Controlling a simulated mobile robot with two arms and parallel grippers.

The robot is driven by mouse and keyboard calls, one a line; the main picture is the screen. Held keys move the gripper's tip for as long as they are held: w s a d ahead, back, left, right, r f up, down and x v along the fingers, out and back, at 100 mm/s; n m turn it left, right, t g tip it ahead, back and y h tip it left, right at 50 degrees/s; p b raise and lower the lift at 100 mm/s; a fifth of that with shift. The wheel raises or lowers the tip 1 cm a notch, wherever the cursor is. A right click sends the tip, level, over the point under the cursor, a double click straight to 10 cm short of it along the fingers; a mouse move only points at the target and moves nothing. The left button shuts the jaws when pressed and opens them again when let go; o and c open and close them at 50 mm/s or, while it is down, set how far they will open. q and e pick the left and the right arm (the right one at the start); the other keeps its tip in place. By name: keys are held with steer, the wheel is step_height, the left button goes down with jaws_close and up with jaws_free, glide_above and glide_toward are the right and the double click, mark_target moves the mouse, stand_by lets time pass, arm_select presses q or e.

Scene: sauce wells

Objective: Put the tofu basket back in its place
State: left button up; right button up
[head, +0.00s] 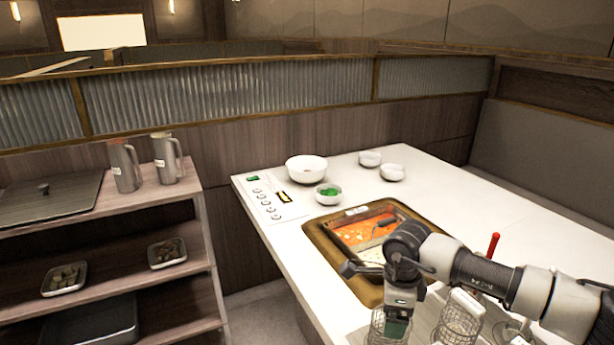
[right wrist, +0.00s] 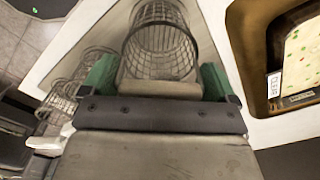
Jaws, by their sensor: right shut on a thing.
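My right gripper (head: 397,318) is shut on a wire mesh basket (head: 378,330), low over the near side of the white table, in front of the hot pot. In the right wrist view the green-tipped jaws (right wrist: 158,82) sit either side of this basket (right wrist: 162,42), whose round mesh looks empty. I cannot tell from the pictures whether it is the tofu basket. Another wire basket (head: 461,318) stands to the right; baskets also show at the left in the right wrist view (right wrist: 72,88). My left gripper is not in view.
The square hot pot (head: 318,236) with divided wells and orange and pale broth is set in the table (head: 440,190). A large white bowl (head: 306,169), a bowl of greens (head: 328,195) and two small bowls (head: 371,159) stand behind. A shelf cart (head: 130,215) is left.

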steer(key=shift+f+b, duration=0.3)
steer(key=shift+b, duration=0.1)
stand_by(0.3)
steer(key=o, duration=0.7)
steer(key=shift+f, duration=0.1)
steer(key=shift+o, duration=0.2)
steer(key=shift+r, duration=0.2)
steer(key=shift+r+p, duration=2.75)
steer(key=shift+r, duration=2.65)
steer(key=shift+f, duration=0.1)
